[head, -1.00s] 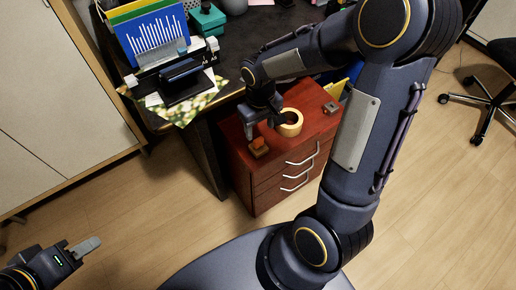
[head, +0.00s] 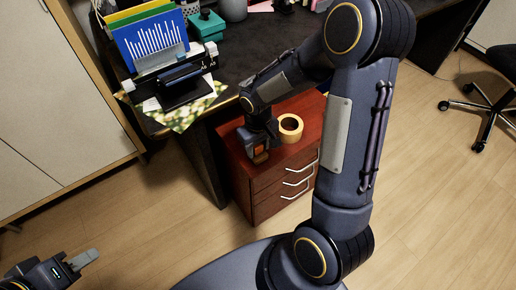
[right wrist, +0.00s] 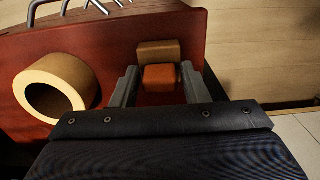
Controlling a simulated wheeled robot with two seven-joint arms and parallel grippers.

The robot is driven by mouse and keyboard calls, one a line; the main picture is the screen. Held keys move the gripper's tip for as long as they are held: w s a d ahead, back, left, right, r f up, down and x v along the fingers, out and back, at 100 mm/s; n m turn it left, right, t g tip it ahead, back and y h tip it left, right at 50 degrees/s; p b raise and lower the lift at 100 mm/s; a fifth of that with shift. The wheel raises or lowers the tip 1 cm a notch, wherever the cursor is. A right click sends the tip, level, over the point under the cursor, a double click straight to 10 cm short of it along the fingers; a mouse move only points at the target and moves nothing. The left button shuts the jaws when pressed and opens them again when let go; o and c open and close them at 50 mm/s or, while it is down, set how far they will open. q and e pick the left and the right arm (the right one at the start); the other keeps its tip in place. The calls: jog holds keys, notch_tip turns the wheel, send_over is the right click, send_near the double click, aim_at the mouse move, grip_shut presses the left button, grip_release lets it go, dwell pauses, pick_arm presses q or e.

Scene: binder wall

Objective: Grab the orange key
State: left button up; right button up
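The orange key (right wrist: 159,77) is a small orange block against a tan-brown block (right wrist: 158,51), on top of the red cabinet (right wrist: 110,38). In the head view the key (head: 260,149) shows partly beneath my right gripper (head: 260,146). In the right wrist view my right gripper (right wrist: 160,88) is open, with one finger on each side of the key and narrow gaps to it. My left gripper (head: 82,260) is at the lower left of the head view, far from the cabinet; its fingers overlap and hide its opening.
A beige tape roll (head: 290,128) stands beside my right gripper on the cabinet. The dark desk (head: 262,38) behind holds a binder rack and a hole punch (head: 181,82). An office chair (head: 490,105) is at the right. The wooden floor (head: 150,220) in front is clear.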

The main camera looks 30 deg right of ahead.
jog(key=c, duration=0.6)
jog(key=shift+r, duration=0.1)
jog(key=shift+c, duration=0.2)
